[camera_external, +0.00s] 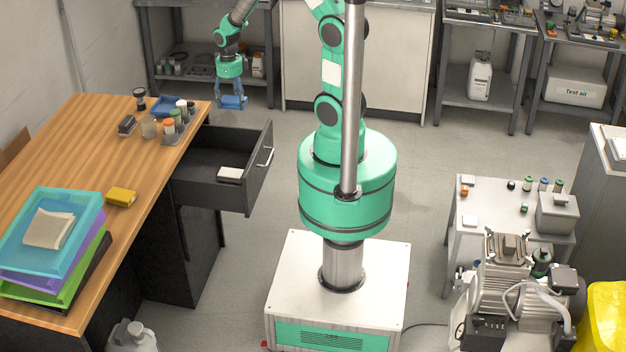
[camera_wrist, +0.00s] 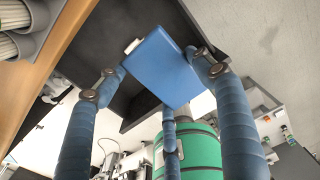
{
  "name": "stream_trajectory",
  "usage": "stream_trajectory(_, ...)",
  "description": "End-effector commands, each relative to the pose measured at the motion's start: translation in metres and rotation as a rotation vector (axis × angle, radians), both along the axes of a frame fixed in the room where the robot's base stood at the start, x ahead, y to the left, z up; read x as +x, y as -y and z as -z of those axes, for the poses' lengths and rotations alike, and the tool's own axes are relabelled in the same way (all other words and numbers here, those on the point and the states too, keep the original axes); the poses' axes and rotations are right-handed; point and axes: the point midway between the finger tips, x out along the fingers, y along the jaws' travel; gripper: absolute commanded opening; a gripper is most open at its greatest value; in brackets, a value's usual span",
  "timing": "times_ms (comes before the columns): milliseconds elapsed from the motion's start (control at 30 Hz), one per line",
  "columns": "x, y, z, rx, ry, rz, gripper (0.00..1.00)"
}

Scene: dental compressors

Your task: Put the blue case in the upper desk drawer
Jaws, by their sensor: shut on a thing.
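The blue case (camera_wrist: 160,68) sits between the blue fingers of my gripper (camera_wrist: 158,80) in the wrist view, with the fingers shut on it. In the external view my gripper (camera_external: 232,102) hangs in the air beyond the desk, to the upper left of my base; there the case and the blue fingers are hard to tell apart. The upper desk drawer (camera_external: 250,185) is pulled open, with a small white box (camera_external: 230,174) inside. My gripper is behind the drawer in the external picture, apart from it. The dark drawer also shows behind the case in the wrist view (camera_wrist: 205,22).
The wooden desk (camera_external: 145,190) holds stacked colored trays (camera_external: 50,265), a yellow case (camera_external: 121,196), a blue item (camera_external: 166,105) and several small bottles (camera_external: 176,117). A shelf (camera_external: 190,85) stands behind my gripper. The drawer has free room around the white box.

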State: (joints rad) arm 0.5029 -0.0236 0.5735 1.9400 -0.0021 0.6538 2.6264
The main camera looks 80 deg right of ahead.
Motion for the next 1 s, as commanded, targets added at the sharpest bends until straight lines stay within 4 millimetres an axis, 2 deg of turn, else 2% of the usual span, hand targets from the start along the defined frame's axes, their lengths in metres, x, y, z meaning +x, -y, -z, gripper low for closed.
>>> stream_trajectory(267, 0.0, 0.0, 0.065, 0.002, -0.003, -0.002, 0.4)
stream_trajectory(500, 0.0, -0.001, 0.133, 0.001, -0.002, -0.003, 0.4)
stream_trajectory(600, 0.0, 0.0, 0.153, 0.0, -0.001, -0.003, 0.4)
stream_trajectory(800, 0.001, 0.0, 0.176, -0.001, 0.002, -0.003, 0.4)
stream_trajectory(1000, 0.002, 0.0, 0.181, -0.002, 0.003, -0.003, 0.4)
